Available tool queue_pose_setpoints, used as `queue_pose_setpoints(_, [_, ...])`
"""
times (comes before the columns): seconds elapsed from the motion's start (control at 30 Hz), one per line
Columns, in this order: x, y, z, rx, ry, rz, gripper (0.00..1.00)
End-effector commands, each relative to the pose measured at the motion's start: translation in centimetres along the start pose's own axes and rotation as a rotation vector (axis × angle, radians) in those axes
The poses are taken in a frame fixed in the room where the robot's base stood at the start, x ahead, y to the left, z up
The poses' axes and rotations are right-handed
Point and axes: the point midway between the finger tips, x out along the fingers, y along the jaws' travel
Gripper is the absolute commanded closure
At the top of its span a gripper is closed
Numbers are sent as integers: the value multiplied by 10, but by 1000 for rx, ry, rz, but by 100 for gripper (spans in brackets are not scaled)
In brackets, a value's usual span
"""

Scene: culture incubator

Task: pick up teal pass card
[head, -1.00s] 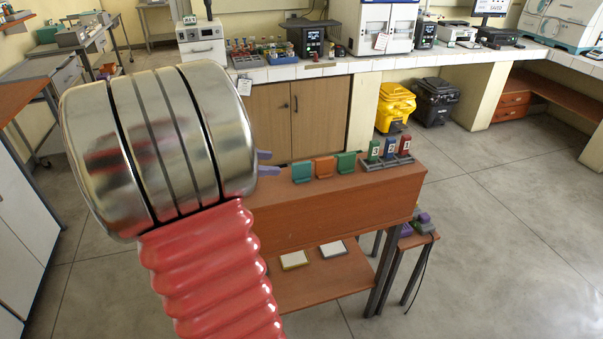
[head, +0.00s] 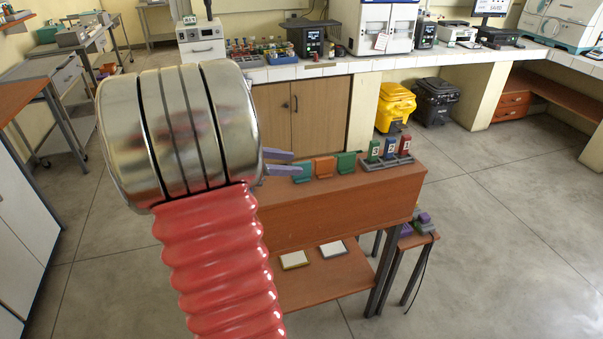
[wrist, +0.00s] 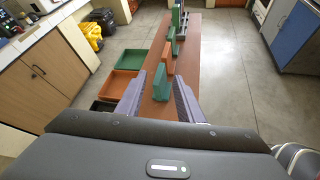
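The teal pass card (head: 302,174) stands upright at the left of a row of cards on the wooden stand's top. An orange card (head: 323,167) and a green card (head: 346,162) stand beyond it. My gripper (head: 293,162) reaches toward the teal card from the left. In the wrist view my gripper (wrist: 160,76) is open, and the teal card (wrist: 161,86) shows between its two purple fingers. A gap shows on each side of the card. I cannot tell how deep the card is between the fingers.
A grey rack (head: 386,163) with numbered green, blue and red pieces stands at the stand's far end. The wrist view shows green (wrist: 133,59) and orange (wrist: 118,84) trays left of the stand. A lower shelf (head: 315,280) holds two small framed plates.

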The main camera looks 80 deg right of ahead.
Motion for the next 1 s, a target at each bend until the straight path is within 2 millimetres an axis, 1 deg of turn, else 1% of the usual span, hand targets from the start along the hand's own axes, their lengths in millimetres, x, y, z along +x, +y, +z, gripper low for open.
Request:
queue_pose_setpoints(0.03, [8,-1,0,0,-1,-4,66])
queue_pose_setpoints(0.1, [15,0,0,-1,-1,-2,66])
queue_pose_setpoints(0.2, [21,0,0,0,0,-1,66])
queue_pose_setpoints(0.73, [22,0,0,0,0,0,66])
queue_pose_setpoints(0.77, [22,0,0,1,0,0,67])
queue_pose_setpoints(1.0, [22,0,0,1,0,-1,84])
